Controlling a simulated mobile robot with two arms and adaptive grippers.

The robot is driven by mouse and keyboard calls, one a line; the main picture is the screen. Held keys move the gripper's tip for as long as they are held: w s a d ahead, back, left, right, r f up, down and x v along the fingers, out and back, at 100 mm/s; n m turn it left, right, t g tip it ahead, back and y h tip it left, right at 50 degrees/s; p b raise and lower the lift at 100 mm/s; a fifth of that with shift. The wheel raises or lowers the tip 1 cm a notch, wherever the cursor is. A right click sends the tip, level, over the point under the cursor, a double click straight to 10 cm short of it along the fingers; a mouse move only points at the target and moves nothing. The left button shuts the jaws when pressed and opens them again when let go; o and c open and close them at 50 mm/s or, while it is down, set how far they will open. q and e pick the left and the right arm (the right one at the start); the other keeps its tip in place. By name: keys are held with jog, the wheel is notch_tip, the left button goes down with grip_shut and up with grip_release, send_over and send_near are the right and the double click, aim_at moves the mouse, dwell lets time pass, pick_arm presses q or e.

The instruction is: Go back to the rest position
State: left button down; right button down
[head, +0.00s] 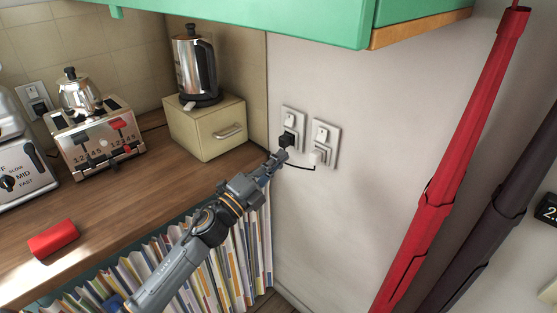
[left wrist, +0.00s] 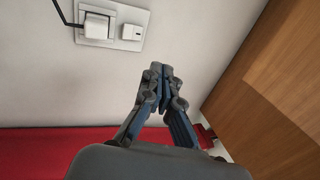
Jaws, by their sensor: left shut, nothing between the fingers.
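My left arm reaches up from the bottom of the head view, and my left gripper (head: 275,160) is close to the wall, past the end of the wooden counter. In the left wrist view the gripper (left wrist: 158,70) has its fingertips together, with nothing between them. The black plug in the left wall socket (head: 290,142) is just above and beside the gripper in the head view. A white plug (head: 317,157) sits in the right socket, with a dark cord at it. In the left wrist view a white plug (left wrist: 97,27) shows apart from the fingers. My right gripper is out of view.
The wooden counter (head: 120,205) bears a toaster (head: 95,140), a beige drawer box (head: 207,125) with a kettle (head: 196,65) on it, and a red block (head: 53,239). Books (head: 210,270) stand below.

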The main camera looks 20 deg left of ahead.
pick_arm(q)
jog(key=a+f+n+g+y, duration=0.1)
jog(key=a+f+n+y, duration=0.15)
jog(key=f, duration=0.75)
jog(key=a+f+n+g+y, duration=0.15)
jog(key=f+n, duration=0.25)
jog(key=f, duration=0.5)
jog(key=s+f+n+g+y, duration=0.25)
jog(key=s+f, duration=0.25)
jog(key=f, duration=0.7)
jog(key=s+f+n+g+y, duration=0.1)
jog(key=s+f+n+g, duration=0.3)
jog(key=f, duration=0.8)
jog(key=s+f+n+g, duration=0.2)
jog(key=s+f, duration=0.7)
jog(key=s, duration=0.1)
jog(key=s+d+f+n+g, duration=0.1)
jog(key=s+f, duration=0.4)
jog(key=s, duration=0.6)
jog(key=s+d+f+n+g, duration=0.2)
jog(key=s+f+g, duration=0.2)
jog(key=s, duration=0.6)
jog(key=s+d+f+n+g, duration=0.1)
jog(key=s+d+f+g, duration=0.1)
jog(key=s+f, duration=0.4)
jog(key=s+g, duration=0.1)
jog(key=s, duration=0.4)
jog(key=shift+s+d+f+n, duration=0.2)
jog(key=shift+s+f+n, duration=0.05)
jog(key=shift+s+n, duration=0.05)
